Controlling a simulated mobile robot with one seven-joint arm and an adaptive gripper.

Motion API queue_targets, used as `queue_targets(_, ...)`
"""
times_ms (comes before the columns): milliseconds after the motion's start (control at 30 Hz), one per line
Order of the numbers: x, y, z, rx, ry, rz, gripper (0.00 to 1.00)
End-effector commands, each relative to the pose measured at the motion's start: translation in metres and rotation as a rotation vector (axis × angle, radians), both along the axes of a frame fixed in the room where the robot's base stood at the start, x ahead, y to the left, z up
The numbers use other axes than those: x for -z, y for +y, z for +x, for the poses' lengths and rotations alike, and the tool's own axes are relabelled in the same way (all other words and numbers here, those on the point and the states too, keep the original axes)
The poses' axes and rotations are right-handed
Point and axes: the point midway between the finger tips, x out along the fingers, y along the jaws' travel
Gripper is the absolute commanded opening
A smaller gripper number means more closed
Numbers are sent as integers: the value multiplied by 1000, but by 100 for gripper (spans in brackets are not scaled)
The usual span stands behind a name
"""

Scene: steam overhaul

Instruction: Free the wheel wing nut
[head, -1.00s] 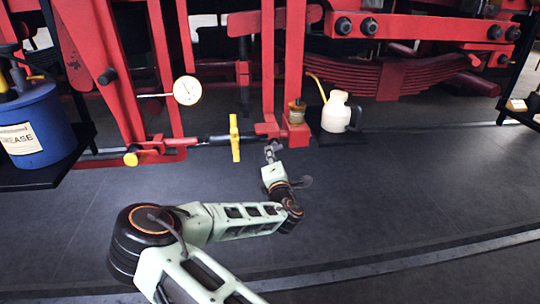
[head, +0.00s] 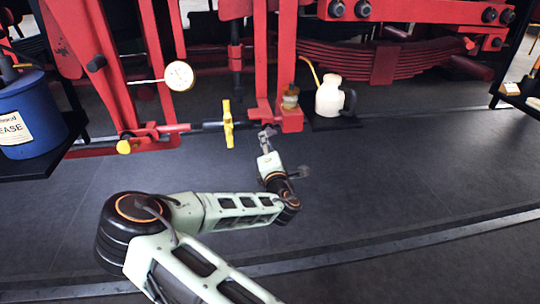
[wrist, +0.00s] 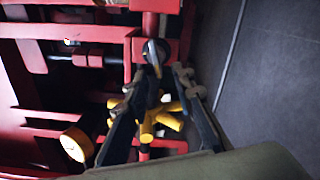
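A yellow piece with projecting arms, which looks like the wheel wing nut (head: 228,124), sits on a dark horizontal rod between the red uprights. In the wrist view a yellow spoked part (wrist: 158,118) shows beyond and between my fingers, partly hidden by them. My gripper (head: 266,138) is to the right of the yellow piece in the head view, in front of the red post foot. In the wrist view my gripper (wrist: 157,84) has its fingers spread apart. I see no clear contact with the yellow part; depth is hard to judge.
A yellow round knob (head: 124,146) is at the rod's left end. A white dial (head: 179,75) hangs above. A cream oil can (head: 330,96) and a small jar (head: 290,97) stand at right. A blue grease bucket (head: 30,115) is at far left. The dark floor (head: 400,190) is clear.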

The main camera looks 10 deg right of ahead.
Motion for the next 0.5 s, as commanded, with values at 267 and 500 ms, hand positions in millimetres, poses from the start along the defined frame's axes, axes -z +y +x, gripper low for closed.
queue_targets(267,0,-1,-56,4,1,0,23)
queue_targets(500,0,-1,-88,4,1,0,23)
